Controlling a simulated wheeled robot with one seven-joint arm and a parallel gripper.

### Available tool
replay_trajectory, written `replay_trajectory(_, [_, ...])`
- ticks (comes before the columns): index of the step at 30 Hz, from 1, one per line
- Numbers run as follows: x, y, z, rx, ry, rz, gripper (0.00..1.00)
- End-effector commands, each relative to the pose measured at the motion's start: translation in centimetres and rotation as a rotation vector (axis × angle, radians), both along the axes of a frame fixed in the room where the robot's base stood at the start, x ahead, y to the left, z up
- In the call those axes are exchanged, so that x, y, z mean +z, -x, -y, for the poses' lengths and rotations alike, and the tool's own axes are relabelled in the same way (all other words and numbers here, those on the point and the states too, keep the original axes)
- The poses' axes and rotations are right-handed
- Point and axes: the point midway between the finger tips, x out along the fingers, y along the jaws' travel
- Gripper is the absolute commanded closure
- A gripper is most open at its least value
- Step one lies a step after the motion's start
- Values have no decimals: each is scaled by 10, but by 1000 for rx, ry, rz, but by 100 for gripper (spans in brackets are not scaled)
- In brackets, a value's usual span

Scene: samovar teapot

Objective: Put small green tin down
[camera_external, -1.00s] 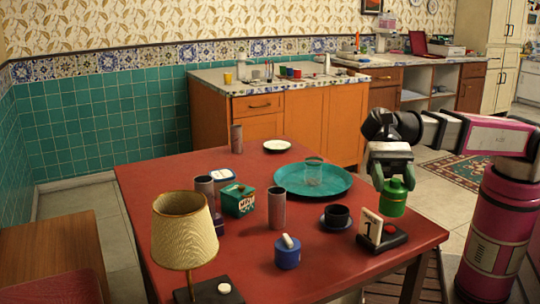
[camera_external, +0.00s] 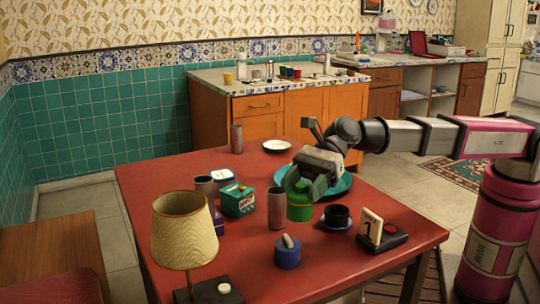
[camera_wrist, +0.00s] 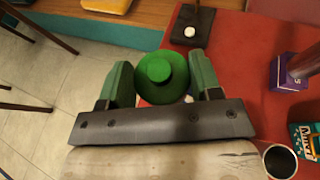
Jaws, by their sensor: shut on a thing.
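The small green tin (camera_external: 300,207) is in my gripper (camera_external: 304,188), over the red table, in front of the teal tray (camera_external: 340,186). In the wrist view the tin (camera_wrist: 162,76) sits between the two green fingers of my gripper (camera_wrist: 162,82), with its round lid and knob facing the camera. The gripper is shut on it. The tin looks close to the grey metal cylinder (camera_external: 276,209) on its left. I cannot tell whether its bottom touches the table.
A blue lidded jar (camera_external: 288,257) stands in front, and a dark cup (camera_external: 338,215) on a saucer to the right. A calendar block (camera_external: 371,226), green box (camera_external: 238,200) and lamp (camera_external: 183,232) also stand on the table (camera_external: 330,268). Bare tabletop shows at the front.

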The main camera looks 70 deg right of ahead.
Motion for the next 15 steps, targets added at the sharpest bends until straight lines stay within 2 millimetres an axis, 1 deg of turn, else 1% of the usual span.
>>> replay_trajectory(1, [1, -20, -7, -50, 1, 2, 100])
replay_trajectory(3, [3, -39, -10, -114, 0, 3, 100])
replay_trajectory(9, [8, -76, -16, -236, 1, 2, 100])
replay_trajectory(15, [13, -105, -21, -322, 0, 1, 100])
